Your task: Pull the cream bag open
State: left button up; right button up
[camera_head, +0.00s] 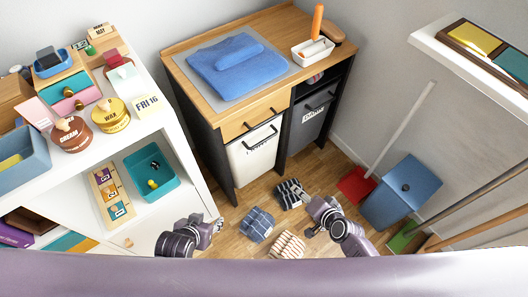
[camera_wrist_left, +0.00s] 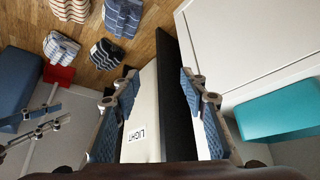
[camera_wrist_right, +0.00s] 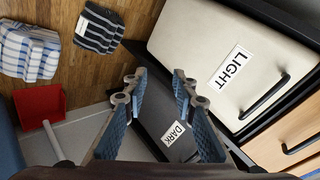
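The cream bag (camera_head: 253,161), a pale front with a dark handle, sits in the left bay of the wooden-topped cabinet and looks closed. In the right wrist view the cream bag (camera_wrist_right: 205,55) shows its LIGHT label and black handle, to the right of the fingers. In the left wrist view the cream bag (camera_wrist_left: 141,110) shows between and beyond the fingers. My left gripper (camera_head: 217,226) is open and empty, low by the white shelf. My right gripper (camera_head: 303,195) is open and empty, in front of the cabinet. It also shows in the right wrist view (camera_wrist_right: 157,82).
A dark bag (camera_head: 312,112) sits in the right bay. Folded cloths (camera_head: 257,224) lie on the wood floor. A white shelf (camera_head: 185,185) stands close at left. A red dustpan (camera_head: 355,185) and blue bin (camera_head: 397,190) stand at right.

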jog(key=w+a+r+m+t+y+b, duration=0.2)
jog(key=w+a+r+b, duration=0.2)
jog(key=w+r, duration=0.15)
jog(key=m+t+y+b, duration=0.2)
jog(key=y+b, duration=0.1)
jog(key=b, duration=0.1)
send_near(264, 140)
jog(key=x, duration=0.7)
jog(key=b+x, duration=0.1)
jog(key=x, duration=0.1)
jog(key=shift+w+a+f, duration=0.1)
jog(key=shift+w+f, duration=0.15)
jog(key=shift+f, duration=0.15)
jog(key=shift+w+a, duration=0.2)
jog(key=shift+w, duration=0.05)
pick_arm(q)
jog(key=w+d+r+t, duration=0.1)
jog(key=w+r+t, duration=0.2)
jog(key=r, duration=0.6)
jog(key=w+d+r+t+h, duration=0.1)
jog(key=w+r+t, duration=0.1)
jog(key=r, duration=0.6)
jog(key=shift+w+d+r+t, duration=0.15)
jog(key=shift+w+r+t, duration=0.25)
jog(key=shift+w, duration=0.45)
pick_arm(e)
grip_shut()
